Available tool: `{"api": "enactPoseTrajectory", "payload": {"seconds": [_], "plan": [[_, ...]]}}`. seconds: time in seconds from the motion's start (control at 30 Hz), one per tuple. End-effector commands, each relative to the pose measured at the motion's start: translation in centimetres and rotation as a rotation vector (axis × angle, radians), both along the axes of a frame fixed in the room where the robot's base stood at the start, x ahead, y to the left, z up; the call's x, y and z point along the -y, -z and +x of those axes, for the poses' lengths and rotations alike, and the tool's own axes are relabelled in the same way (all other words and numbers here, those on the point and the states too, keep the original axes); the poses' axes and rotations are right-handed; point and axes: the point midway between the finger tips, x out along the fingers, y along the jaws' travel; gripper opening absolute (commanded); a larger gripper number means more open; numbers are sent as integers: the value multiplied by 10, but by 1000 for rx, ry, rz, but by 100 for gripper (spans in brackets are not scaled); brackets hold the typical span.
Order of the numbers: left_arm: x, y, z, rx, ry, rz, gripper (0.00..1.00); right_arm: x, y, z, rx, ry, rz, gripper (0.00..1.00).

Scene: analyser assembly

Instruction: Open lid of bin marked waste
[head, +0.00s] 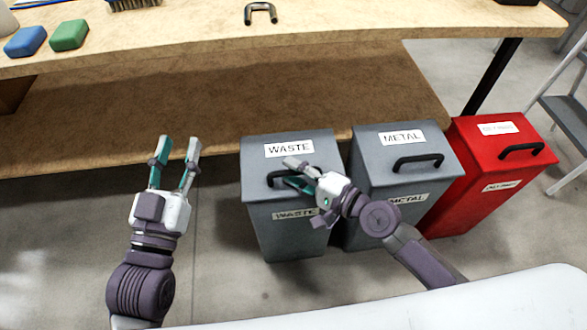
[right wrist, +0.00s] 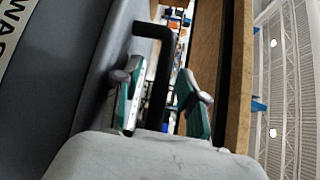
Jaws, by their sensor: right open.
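The grey bin marked WASTE (head: 289,228) stands on the floor with its lid (head: 262,157) closed. A black bar handle (head: 271,180) is on the lid, partly hidden by my right gripper. My right gripper (head: 289,172) is at this handle with its fingers open. In the right wrist view the black handle (right wrist: 157,85) runs between the two spread fingers of the gripper (right wrist: 163,88), and I cannot tell if either touches it. My left gripper (head: 180,146) is open and empty, left of the waste bin and apart from it.
A grey bin marked METAL (head: 377,220) stands close to the right, then a red bin (head: 463,196). The wooden workbench (head: 330,38) with a lower shelf (head: 180,118) is behind. A blue block (head: 25,41) and a green block (head: 69,35) lie on its top.

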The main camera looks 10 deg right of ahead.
Motion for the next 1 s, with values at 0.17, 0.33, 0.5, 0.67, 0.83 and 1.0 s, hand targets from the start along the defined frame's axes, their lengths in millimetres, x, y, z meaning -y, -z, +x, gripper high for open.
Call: {"api": "enactPoseTrajectory", "payload": {"seconds": [0.17, 0.33, 0.5, 0.67, 0.83, 1.0], "plan": [[0, 1, 0, -5, 0, 1, 40, -3, 0, 3, 0, -1, 0, 41], [0, 1, 0, -4, 0, 1, 40, -3, 0, 3, 0, 0, 0, 40], [0, 1, 0, -4, 0, 1, 40, -2, 0, 2, 0, 0, 0, 11], [0, 1, 0, -3, 0, 1, 40, -2, 0, 2, 0, 0, 0, 0], [0, 1, 0, -3, 0, 1, 40, -2, 1, 2, -1, 0, -1, 0], [0, 0, 0, -7, -1, 2, 40, -2, 0, 2, -2, 0, -1, 0]]}}
